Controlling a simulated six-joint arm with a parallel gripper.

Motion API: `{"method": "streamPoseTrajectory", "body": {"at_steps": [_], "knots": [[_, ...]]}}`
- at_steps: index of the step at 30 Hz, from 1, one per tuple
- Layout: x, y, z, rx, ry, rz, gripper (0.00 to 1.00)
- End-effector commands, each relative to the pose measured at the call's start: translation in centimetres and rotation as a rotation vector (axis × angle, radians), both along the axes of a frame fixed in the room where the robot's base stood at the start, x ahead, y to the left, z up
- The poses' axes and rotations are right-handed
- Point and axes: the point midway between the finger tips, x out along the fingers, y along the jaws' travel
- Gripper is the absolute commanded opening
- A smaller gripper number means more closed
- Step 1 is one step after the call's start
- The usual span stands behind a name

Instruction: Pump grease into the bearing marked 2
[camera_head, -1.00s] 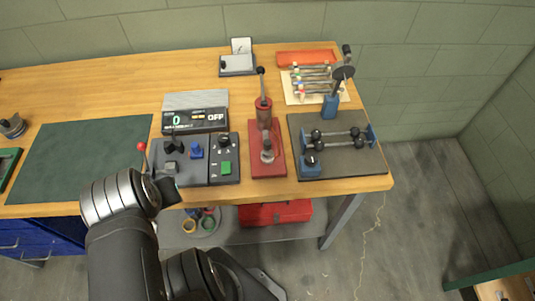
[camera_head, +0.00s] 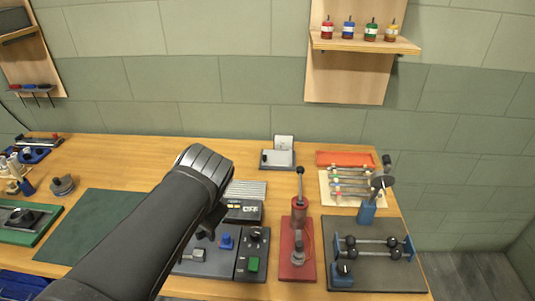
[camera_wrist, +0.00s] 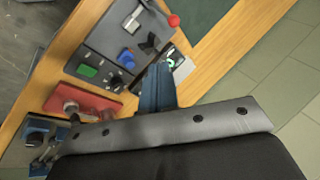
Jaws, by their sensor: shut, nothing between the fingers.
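A red lever pump (camera_head: 299,207) stands upright on a red base plate (camera_head: 297,268); it looks like the grease pump. To its right, a dark plate (camera_head: 375,277) carries two shafts with several black round parts (camera_head: 392,242), which may be the bearings. I cannot read a 2 on any of them. In the wrist view, my gripper (camera_wrist: 157,88) is shut and empty, above the bench near the control panel (camera_wrist: 110,45). The red base (camera_wrist: 85,103) lies left of it there.
The control panel has a blue knob (camera_head: 226,241) and a green button (camera_head: 253,264). A blue post with a round disc (camera_head: 367,211) rises behind the dark plate. Coloured rods (camera_head: 350,184) lie on a pale board. A wall shelf (camera_head: 365,45) holds small bottles. The green mat (camera_head: 90,225) is clear.

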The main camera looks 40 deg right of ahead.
Motion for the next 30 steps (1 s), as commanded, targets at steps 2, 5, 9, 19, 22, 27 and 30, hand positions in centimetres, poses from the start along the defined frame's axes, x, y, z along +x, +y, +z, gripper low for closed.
{"method": "streamPoseTrajectory", "body": {"at_steps": [2,5,9,19,22,27,30], "knots": [[0.9,-2.6,0.8,0.069,-0.031,-0.096,0.0],[1.8,-5.7,1.8,0.155,-0.08,-0.21,0.0],[2.5,-10.8,3.0,0.268,-0.158,-0.367,0.0],[0.7,-23.9,5.1,0.507,-0.379,-0.702,0.0],[-0.4,-27.1,5.4,0.561,-0.439,-0.774,0.0],[-1.9,-30.4,5.7,0.611,-0.507,-0.846,0.0],[-2.3,-31.2,5.8,0.624,-0.524,-0.862,0.0]]}}
